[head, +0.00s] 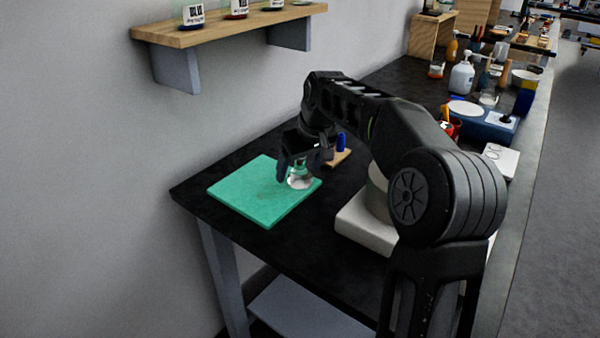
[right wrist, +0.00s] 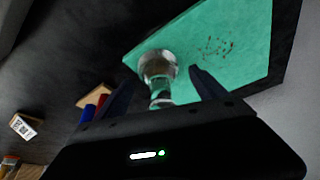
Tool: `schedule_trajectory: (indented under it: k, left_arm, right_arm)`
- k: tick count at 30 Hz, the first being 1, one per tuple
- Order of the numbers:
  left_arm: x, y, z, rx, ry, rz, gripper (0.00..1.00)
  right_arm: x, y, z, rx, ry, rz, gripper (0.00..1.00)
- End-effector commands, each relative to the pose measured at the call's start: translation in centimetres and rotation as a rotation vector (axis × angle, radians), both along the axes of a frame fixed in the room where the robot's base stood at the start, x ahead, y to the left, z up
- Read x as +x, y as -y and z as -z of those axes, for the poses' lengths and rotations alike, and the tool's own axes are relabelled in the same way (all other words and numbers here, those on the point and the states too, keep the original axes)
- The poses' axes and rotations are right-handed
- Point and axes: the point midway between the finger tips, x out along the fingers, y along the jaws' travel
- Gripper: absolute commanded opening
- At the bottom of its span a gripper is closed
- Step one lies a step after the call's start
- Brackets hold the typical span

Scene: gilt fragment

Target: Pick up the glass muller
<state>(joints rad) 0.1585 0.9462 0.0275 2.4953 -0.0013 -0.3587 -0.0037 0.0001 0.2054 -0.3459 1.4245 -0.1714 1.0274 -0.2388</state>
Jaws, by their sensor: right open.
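The glass muller (head: 299,177) stands on the green mat (head: 245,203) near its right corner, with a wide clear base and a narrower upper part. In the right wrist view the muller (right wrist: 158,72) shows between the two fingers. My right gripper (head: 293,170) is open around the muller's upper part, a finger on each side, with gaps to the glass in the right wrist view (right wrist: 160,92). The gripper hides part of the muller's top in the head view. My left gripper is not in view.
A wooden block with a blue item (head: 341,143) stands close behind the gripper. A white slab (head: 362,228) with a round vessel lies to the right, partly behind my arm. Bottles and a blue scale (head: 485,122) stand farther back. A wall shelf (head: 225,25) hangs at upper left.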

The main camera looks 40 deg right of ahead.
Motion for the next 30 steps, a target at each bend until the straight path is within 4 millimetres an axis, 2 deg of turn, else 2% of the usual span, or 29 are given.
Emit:
schedule_trajectory:
  k: [18, 30]
  left_arm:
    - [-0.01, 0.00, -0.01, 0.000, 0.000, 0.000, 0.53]
    - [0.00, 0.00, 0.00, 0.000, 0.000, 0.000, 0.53]
  right_arm:
    - [0.04, 0.00, 0.07, 0.000, 0.000, -0.001, 0.80]
    - [0.04, -0.01, 0.07, 0.000, 0.000, -0.001, 0.47]
